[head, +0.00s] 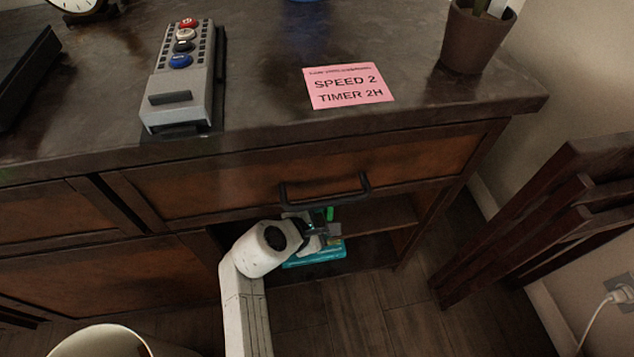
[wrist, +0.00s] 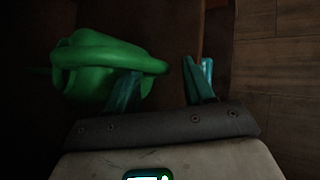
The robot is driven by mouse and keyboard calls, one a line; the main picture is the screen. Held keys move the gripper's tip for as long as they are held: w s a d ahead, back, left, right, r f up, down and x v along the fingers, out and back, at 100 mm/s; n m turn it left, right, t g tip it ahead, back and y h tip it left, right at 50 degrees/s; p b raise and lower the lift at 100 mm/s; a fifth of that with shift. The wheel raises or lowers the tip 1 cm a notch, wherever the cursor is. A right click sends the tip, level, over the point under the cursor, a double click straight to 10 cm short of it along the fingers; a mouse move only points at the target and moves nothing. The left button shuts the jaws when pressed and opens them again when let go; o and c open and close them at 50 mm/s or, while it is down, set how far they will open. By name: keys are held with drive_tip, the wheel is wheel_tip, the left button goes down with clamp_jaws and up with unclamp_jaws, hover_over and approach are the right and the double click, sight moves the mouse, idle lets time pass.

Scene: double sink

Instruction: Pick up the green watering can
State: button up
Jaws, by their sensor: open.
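The green watering can (wrist: 95,65) is in the dark at the upper left of the wrist view, rounded, with a thick loop that reaches right. My gripper (wrist: 160,85) is open. Its left finger overlaps the can's lower right part, and its right finger is clear of the can on the right. Whether the left finger touches the can I cannot tell. In the head view my gripper (head: 322,232) is at the open shelf under the drawer. A small green patch (head: 329,213) shows there, probably part of the can; the rest is hidden.
A teal object (head: 316,256) lies low on the shelf beside my gripper. The closed drawer with its dark handle (head: 325,190) is just above. A wooden chair-like piece (head: 550,220) stands at the right, and a pale bin (head: 100,340) at lower left.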

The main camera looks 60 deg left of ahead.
drive_tip(key=shift+c, duration=0.3)
drive_tip(key=c, duration=0.9)
clamp_jaws()
